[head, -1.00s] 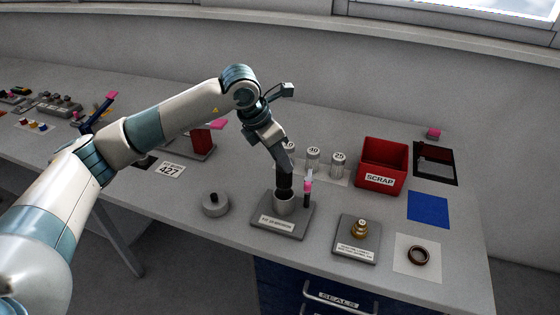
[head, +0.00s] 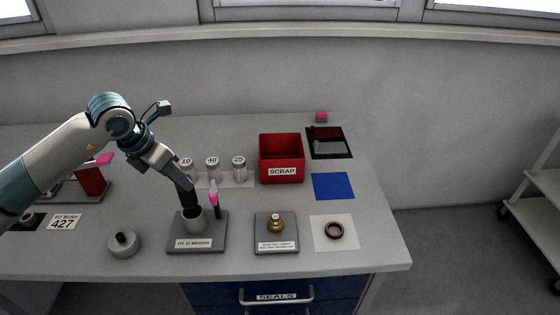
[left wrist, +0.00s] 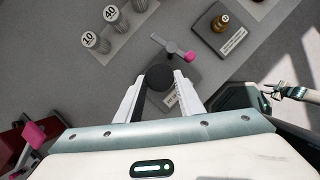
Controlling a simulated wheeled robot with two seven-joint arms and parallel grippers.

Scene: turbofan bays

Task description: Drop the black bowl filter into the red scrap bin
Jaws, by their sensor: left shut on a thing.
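My left gripper (head: 183,183) points down over the grey stand (head: 217,238) at the bench front and is shut on the black bowl filter (head: 187,200). The filter is a dark cylinder, upright or slightly tilted. Its lower end is at the mouth of the grey cup (head: 194,222); I cannot tell how far inside it is. The left wrist view shows the filter's round dark top (left wrist: 160,77) between the fingers. The red scrap bin (head: 282,172), labelled SCRAP, stands open to the right and further back. My right gripper is not visible in the head view.
Numbered jars (head: 212,168) stand behind. A brass fitting (head: 276,224) on a stand, a dark ring (head: 335,230), a blue mat (head: 333,186) and a black tray (head: 342,142) lie right. A grey round part (head: 123,243) is at left.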

